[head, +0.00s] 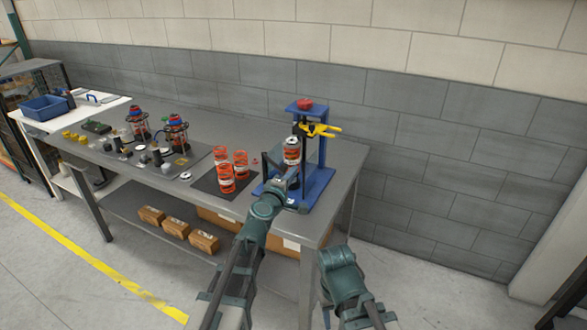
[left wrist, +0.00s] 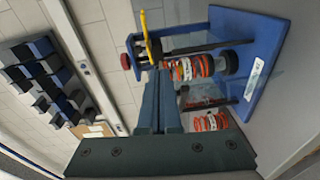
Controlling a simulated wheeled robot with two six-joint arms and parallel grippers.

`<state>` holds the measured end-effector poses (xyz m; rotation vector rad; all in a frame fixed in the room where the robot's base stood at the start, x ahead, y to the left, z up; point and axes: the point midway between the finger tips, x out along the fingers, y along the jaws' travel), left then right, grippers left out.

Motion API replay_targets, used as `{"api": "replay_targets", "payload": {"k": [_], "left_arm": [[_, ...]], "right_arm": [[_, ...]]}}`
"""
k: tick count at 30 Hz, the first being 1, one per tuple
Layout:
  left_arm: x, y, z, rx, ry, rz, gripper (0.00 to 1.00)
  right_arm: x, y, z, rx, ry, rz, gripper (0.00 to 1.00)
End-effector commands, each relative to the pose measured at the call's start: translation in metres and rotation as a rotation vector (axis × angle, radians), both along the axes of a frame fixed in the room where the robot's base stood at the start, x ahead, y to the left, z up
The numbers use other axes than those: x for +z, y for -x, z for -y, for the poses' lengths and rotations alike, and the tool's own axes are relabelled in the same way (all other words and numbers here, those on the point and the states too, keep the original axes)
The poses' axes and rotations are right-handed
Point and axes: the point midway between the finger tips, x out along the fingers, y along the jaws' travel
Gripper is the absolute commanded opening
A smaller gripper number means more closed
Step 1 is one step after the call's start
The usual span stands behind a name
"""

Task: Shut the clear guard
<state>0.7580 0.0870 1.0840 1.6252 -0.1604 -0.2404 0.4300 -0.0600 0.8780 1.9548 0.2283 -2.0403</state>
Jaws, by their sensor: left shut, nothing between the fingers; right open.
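The blue press fixture (head: 318,183) stands at the right end of the grey bench, with a yellow lever (head: 320,130) and a red knob on top. An orange-and-white spring unit (head: 291,150) stands upright in it; it also shows in the left wrist view (left wrist: 195,68). The clear guard (left wrist: 205,93) is faint, seen as a see-through pane with a dark edge beside the unit; its exact angle is hard to tell. My left gripper (head: 290,178) is shut and empty at the fixture's front; its fingers (left wrist: 158,75) are together, close to the guard, contact unclear. My right gripper's fingers are not visible.
Several orange spring units (head: 227,180) stand on a dark mat left of the fixture. Two red-topped assemblies (head: 177,135) and small parts stand farther left. A blue bin (head: 45,107) is at the far left. Brown boxes (head: 175,228) lie on the lower shelf. My right arm is beyond the bench's front corner.

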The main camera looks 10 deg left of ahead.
Motion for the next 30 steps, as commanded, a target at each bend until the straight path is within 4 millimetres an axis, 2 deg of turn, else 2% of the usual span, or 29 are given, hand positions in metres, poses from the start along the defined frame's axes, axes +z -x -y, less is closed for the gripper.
{"api": "replay_targets", "payload": {"k": [1,6,12,15,22,25,28,30], "left_arm": [[0.001,0.018,0.007,-0.005,-0.001,0.000,0.00],[0.003,0.051,0.020,-0.005,-0.002,0.000,0.00],[0.005,0.078,0.032,-0.003,-0.003,0.001,0.00],[0.005,0.085,0.035,-0.002,-0.001,0.000,0.00],[0.006,0.089,0.037,-0.001,-0.001,0.000,0.00],[0.003,0.086,0.032,-0.006,-0.002,-0.011,0.00],[-0.004,0.075,0.014,-0.033,-0.004,-0.052,0.00],[-0.011,0.066,-0.007,-0.071,-0.005,-0.091,0.00]], "right_arm": [[0.001,0.000,0.000,0.000,0.000,0.000,0.50],[0.003,0.000,0.000,0.000,0.000,0.000,0.50],[0.005,0.000,0.000,0.000,0.000,0.000,0.50],[0.005,0.000,0.000,0.000,0.000,0.000,0.50],[0.006,0.000,0.000,0.000,0.000,0.000,0.50],[0.006,0.000,0.000,0.000,0.000,0.000,0.50],[0.007,0.000,0.000,0.000,0.000,0.000,0.50],[0.008,0.000,0.000,0.000,0.000,0.000,0.50]]}}
